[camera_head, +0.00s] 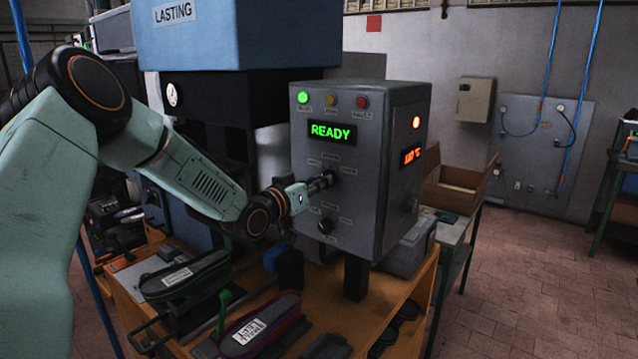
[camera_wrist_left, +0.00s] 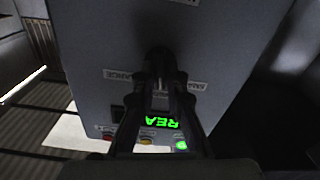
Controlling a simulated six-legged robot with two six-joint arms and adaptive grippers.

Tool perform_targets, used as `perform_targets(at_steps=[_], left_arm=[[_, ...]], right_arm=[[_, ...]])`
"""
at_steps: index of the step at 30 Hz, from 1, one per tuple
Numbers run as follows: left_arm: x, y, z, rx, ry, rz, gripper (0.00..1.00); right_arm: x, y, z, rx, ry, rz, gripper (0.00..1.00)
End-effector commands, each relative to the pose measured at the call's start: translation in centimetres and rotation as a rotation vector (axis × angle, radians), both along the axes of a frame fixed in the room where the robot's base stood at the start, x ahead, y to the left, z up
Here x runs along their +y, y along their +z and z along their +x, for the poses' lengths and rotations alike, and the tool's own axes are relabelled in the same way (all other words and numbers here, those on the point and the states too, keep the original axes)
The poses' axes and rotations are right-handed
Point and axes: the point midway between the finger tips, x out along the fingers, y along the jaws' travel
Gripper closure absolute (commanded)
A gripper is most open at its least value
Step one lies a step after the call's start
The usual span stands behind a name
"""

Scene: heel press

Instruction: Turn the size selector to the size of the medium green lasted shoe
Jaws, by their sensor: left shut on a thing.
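The size selector is the upper knob (camera_wrist_left: 158,58) on the grey control box (camera_head: 308,150), with LARGE and SMALL labels beside it. My left gripper (camera_head: 326,182) is shut on this knob; in the left wrist view its fingers (camera_wrist_left: 160,80) stand on either side of it. The fingers hide most of the knob, so I cannot tell which size it points to. My right gripper is not in view.
A maroon shoe (camera_head: 262,328) labelled SMALL LEFT lies in front. A second knob (camera_head: 325,226) sits lower on the box. The green READY display (camera_head: 331,131) and a green lamp (camera_head: 303,97) are lit. A cardboard box (camera_head: 455,190) stands behind to the right.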

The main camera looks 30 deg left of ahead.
Motion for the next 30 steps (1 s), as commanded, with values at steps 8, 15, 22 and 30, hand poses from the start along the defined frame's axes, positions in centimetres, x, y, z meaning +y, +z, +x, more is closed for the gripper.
perform_targets(at_steps=[8, 15, 22, 30], left_arm=[[-0.03, -0.12, -0.02, -0.01, 0.0, 0.149, 1.0], [-0.03, -0.14, -0.03, -0.011, 0.001, 0.184, 1.0], [-0.03, -0.14, -0.04, -0.011, 0.001, 0.182, 0.8], [0.0, -0.08, -0.02, -0.013, 0.001, 0.182, 0.65]], right_arm=[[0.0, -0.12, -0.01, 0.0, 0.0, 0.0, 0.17], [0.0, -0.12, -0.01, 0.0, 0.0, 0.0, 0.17], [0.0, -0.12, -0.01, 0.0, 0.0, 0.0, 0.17], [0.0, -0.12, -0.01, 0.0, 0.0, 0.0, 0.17]])
